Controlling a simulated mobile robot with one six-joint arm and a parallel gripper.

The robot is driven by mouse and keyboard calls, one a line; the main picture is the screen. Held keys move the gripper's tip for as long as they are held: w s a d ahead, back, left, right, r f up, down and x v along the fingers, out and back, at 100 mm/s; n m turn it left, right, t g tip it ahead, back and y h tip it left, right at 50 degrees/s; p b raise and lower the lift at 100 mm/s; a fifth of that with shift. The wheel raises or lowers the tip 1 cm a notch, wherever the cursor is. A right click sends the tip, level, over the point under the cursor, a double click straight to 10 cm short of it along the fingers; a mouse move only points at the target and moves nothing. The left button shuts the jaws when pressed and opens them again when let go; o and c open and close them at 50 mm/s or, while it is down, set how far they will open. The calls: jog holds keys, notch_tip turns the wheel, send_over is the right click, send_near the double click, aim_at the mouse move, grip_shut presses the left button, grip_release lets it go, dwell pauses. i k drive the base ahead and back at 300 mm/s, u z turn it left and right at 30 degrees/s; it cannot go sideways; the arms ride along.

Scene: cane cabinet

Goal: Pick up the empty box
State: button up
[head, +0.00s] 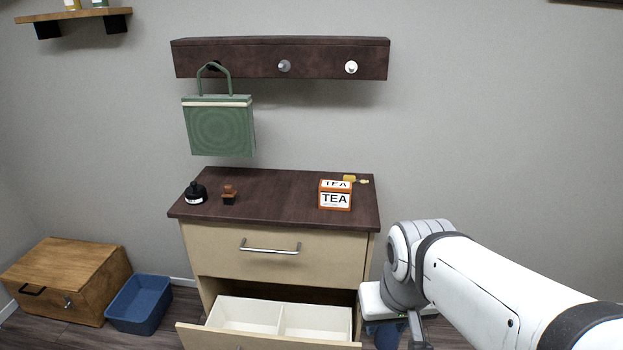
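No box is marked as the empty one. An orange and white TEA box (335,197) stands upright on the cabinet top, right of its middle; its inside is not visible. An open blue bin (139,305) stands on the floor at the left, with nothing visible in it. A closed wooden chest (66,281) with a dark handle and a latch stands left of the bin. My white arm comes in from the right and bends down beside the cabinet's right side. My gripper's fingertips are not visible at the bottom edge.
The cane cabinet (228,254) has a shut upper drawer and a pulled-out lower drawer (250,316) with two empty-looking white compartments. A black bottle (195,194), a brown stamp (229,195) and a small yellow item (357,180) are on top. A green bag (220,127) hangs from the peg rail (250,60).

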aim_at(333, 195)
jog(key=z, duration=0.05)
jog(key=i, duration=1)
jog(key=u, duration=0.1)
